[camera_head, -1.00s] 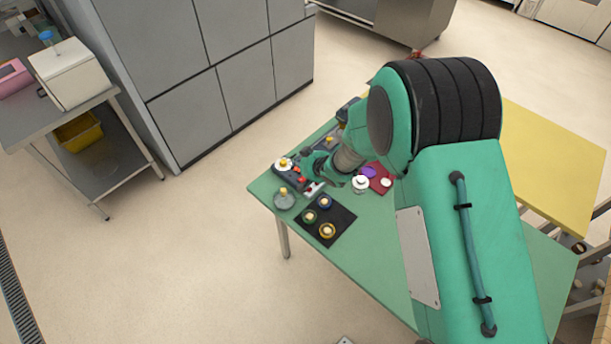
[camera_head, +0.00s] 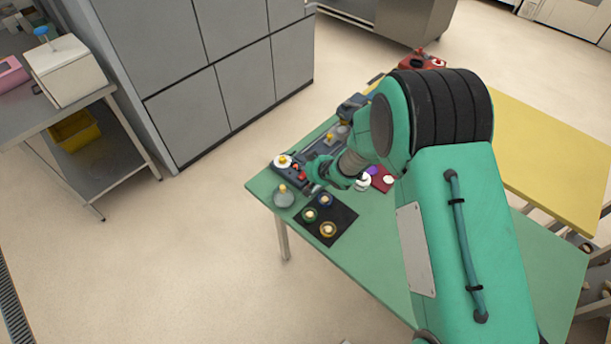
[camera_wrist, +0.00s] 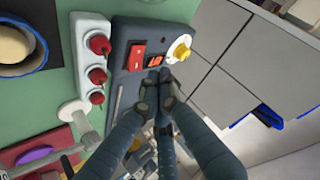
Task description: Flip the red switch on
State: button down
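The red switch (camera_wrist: 137,57) is a red rocker on a dark control panel (camera_wrist: 123,35). Right of it on the panel are a small orange-red element (camera_wrist: 155,60) and a yellow knob on a white dial (camera_wrist: 180,50). My gripper (camera_wrist: 159,75) has its fingertips together, with nothing between them, just below the orange-red element and right of the red switch. I cannot tell whether the tips touch the panel. In the head view the panel's white dial (camera_head: 283,161) shows at the table's far left, and my gripper (camera_head: 307,184) is beside the panel.
A pale block with several red knobs (camera_wrist: 84,58) lies left of the panel. A black mat (camera_head: 341,224) with round knobbed pieces and a grey knobbed piece (camera_head: 284,198) are near the table's left edge. A red mat (camera_head: 386,182) lies right of my gripper. The green table's front (camera_head: 365,265) is clear.

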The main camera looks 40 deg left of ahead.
aim_at(302, 178)
jog(key=shift+w+f, duration=0.3)
jog(key=shift+f, duration=0.5)
jog(key=shift+w+f, duration=0.25)
jog(key=shift+f, duration=0.4)
dwell(1.9)
jog(key=shift+r, duration=0.1)
jog(key=shift+s+r+p, duration=0.25)
jog(key=shift+r+p, duration=0.25)
jog(key=shift+r, duration=0.15)
dwell(0.4)
jog(key=shift+s+r+p, duration=0.3)
jog(key=shift+r+p, duration=0.25)
jog(key=shift+r, duration=0.2)
jog(key=shift+s+r+p, duration=0.3)
jog(key=shift+r+p, duration=0.2)
jog(key=shift+r, duration=0.3)
jog(key=shift+s+r+p, duration=0.3)
jog(key=shift+r+p, duration=0.25)
jog(key=shift+r, duration=0.2)
